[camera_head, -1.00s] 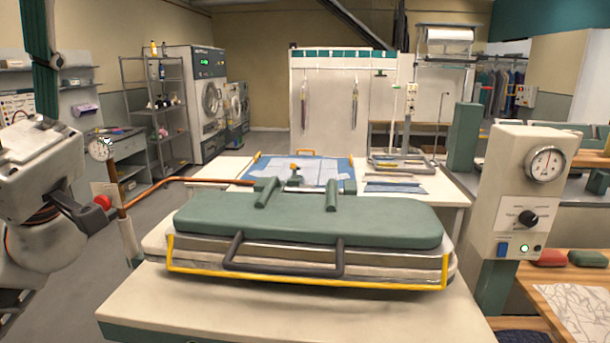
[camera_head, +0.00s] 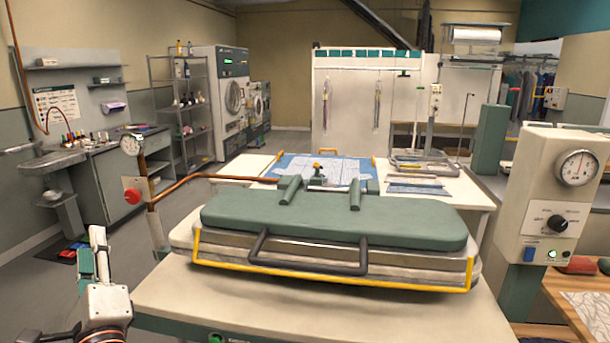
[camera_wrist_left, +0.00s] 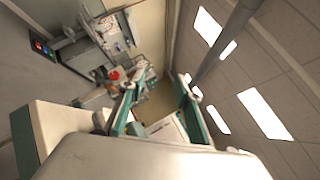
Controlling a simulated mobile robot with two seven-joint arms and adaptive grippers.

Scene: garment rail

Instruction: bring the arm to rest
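My left gripper (camera_head: 92,258) is at the lower left of the head view, pointing up and beside the left front of the press table. It is seen nearly edge-on there. In the left wrist view my left gripper (camera_wrist_left: 163,85) has its two green-padded fingers spread apart, with nothing held between them. My right gripper is in neither view. The steam press (camera_head: 330,222) stands in front of me with its green top lowered and its dark handle at the front.
The press table (camera_head: 320,315) fills the front middle. A pipe with a gauge (camera_head: 131,145) and red knob (camera_head: 131,196) rises at its left. A control box (camera_head: 557,195) stands at right. A sink counter (camera_head: 110,180) is farther left, with open floor (camera_head: 60,290) before it.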

